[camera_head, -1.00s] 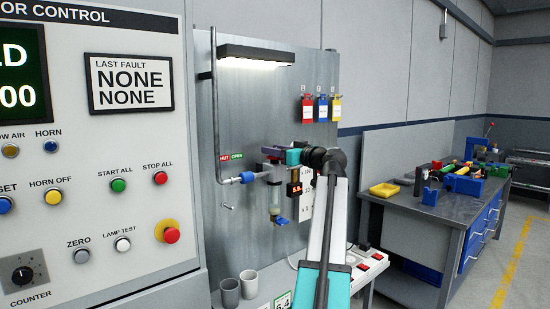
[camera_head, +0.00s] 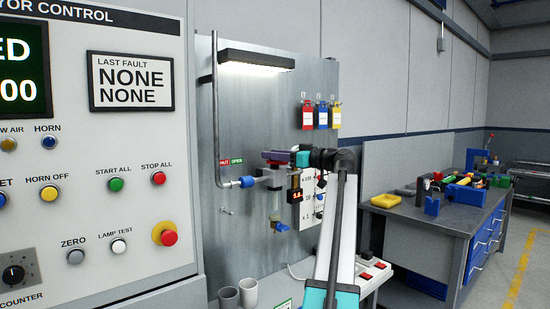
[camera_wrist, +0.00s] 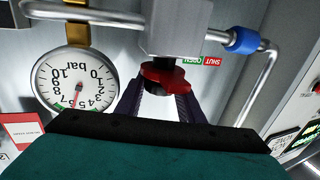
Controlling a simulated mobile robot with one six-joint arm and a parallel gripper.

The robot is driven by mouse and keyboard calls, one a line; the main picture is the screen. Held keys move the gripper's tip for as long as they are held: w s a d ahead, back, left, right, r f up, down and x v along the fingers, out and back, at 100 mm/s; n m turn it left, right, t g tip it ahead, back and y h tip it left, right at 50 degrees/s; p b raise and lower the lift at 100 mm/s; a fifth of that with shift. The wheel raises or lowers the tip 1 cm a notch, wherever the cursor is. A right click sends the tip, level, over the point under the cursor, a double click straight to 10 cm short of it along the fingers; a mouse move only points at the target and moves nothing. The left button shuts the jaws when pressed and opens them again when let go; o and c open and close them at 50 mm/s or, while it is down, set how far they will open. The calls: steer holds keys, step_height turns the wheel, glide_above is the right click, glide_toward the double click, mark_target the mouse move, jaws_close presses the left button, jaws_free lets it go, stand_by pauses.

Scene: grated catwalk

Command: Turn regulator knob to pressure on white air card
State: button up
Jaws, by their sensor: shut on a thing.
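My gripper (camera_wrist: 160,106) is shut on the regulator knob (camera_wrist: 162,76), which shows red with a dark middle under a grey regulator block (camera_wrist: 178,28) in the wrist view. Its dark fingers lie on both sides of the knob. In the head view my gripper (camera_head: 282,157) is at the regulator on the metal panel, and the knob is hidden. A round gauge marked bar (camera_wrist: 75,88) appears upside down, its red needle pointing down in the picture. A small orange digital readout (camera_head: 296,195) is too small to read surely. A white card (camera_head: 307,208) hangs behind, partly hidden by my arm.
A pipe with a blue fitting (camera_head: 246,181) runs beside the regulator, near a SHUT/OPEN label (camera_head: 231,161). A clear bowl (camera_head: 276,205) hangs below. Red, blue and yellow tags (camera_head: 321,115) hang above. A control panel (camera_head: 120,150) stands left; a workbench (camera_head: 425,215) stands right.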

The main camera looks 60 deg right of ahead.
steer(key=o, duration=1.1)
steer(key=shift+r, duration=0.1)
steer(key=shift+c, duration=0.2)
steer(key=shift+s, duration=0.1)
